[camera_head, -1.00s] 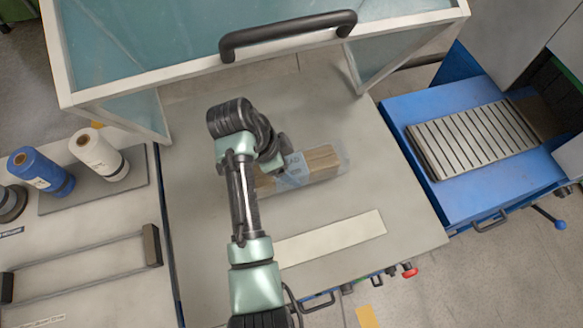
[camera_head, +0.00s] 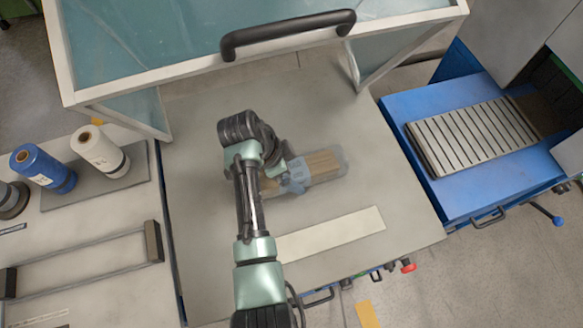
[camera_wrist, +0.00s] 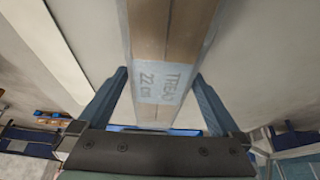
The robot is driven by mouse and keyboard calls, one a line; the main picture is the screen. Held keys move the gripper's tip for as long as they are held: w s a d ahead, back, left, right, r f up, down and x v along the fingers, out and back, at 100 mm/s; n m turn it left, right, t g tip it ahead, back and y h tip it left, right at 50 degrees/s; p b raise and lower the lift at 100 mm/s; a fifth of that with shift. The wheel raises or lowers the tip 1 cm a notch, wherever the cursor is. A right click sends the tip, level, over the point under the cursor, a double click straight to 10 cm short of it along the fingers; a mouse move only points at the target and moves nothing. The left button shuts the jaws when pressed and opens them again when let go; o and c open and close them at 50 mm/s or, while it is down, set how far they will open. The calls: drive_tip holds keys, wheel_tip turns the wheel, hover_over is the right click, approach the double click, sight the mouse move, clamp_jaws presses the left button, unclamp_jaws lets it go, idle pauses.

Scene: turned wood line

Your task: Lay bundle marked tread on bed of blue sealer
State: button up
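The bundle marked TREAD (camera_head: 322,166) is a stack of brown wood strips in clear film, under my arm on the grey table in the head view. My wrist hides the bundle's left end in the head view. Whether it is clear of the table is hard to tell. The blue sealer (camera_head: 463,203) stands at right, with its empty slatted grey bed (camera_head: 472,137).
A glass-panelled hood with a black handle (camera_head: 288,34) spans the back of the grey table (camera_head: 205,235). A pale strip (camera_head: 332,234) lies in front of the bundle. Blue (camera_head: 43,168) and white (camera_head: 100,151) rolls stand at left.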

drive_tip(key=shift+r, duration=0.3)
drive_tip(key=v, duration=0.7)
drive_tip(key=shift+a+r+b, duration=0.1)
drive_tip(key=shift+b, duration=0.25)
